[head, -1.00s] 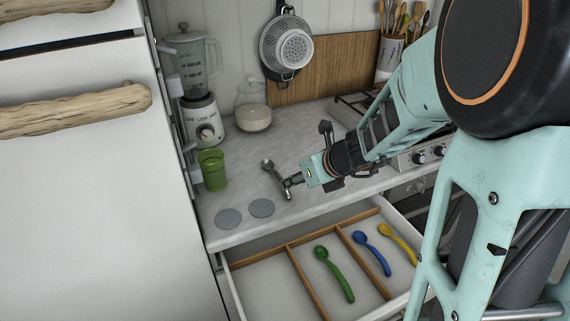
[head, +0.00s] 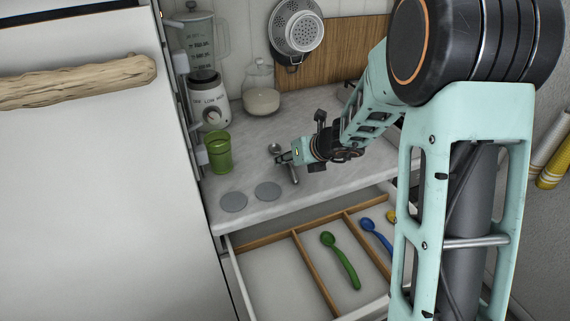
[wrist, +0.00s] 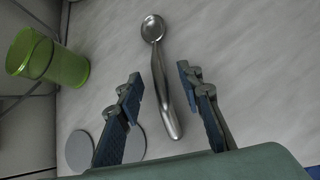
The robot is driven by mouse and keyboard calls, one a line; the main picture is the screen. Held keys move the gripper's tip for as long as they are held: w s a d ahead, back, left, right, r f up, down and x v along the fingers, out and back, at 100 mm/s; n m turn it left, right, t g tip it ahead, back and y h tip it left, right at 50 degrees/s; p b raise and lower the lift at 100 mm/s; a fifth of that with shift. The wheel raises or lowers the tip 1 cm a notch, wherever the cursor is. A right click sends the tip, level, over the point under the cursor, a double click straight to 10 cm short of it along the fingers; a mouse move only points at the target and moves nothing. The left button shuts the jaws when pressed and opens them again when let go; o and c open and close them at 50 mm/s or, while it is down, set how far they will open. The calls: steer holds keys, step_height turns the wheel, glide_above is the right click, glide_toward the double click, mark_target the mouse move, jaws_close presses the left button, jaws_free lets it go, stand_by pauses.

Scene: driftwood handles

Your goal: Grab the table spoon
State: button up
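A silver metal spoon (head: 294,176) lies on the grey counter, its bowl away from me and its handle towards the front edge. In the wrist view the spoon (wrist: 161,81) runs between my gripper's two fingers, its bowl beyond the fingertips and its handle end further back between them. My gripper (wrist: 160,78) is open, with a gap on both sides of the spoon and no visible contact. In the head view my gripper (head: 284,158) is low over the counter at the spoon, hiding part of it.
A green cup (head: 219,153) stands left of the spoon, with two grey discs (head: 233,202) in front of it. A blender (head: 207,100) and a glass jar (head: 261,99) stand behind. Below, an open drawer (head: 270,262) holds green (head: 341,262), blue and yellow spoons.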

steer(key=shift+w+a+f, duration=0.25)
steer(key=shift+w+f, duration=0.05)
steer(key=shift+f, duration=0.05)
jaws_close()
steer(key=shift+r, duration=0.1)
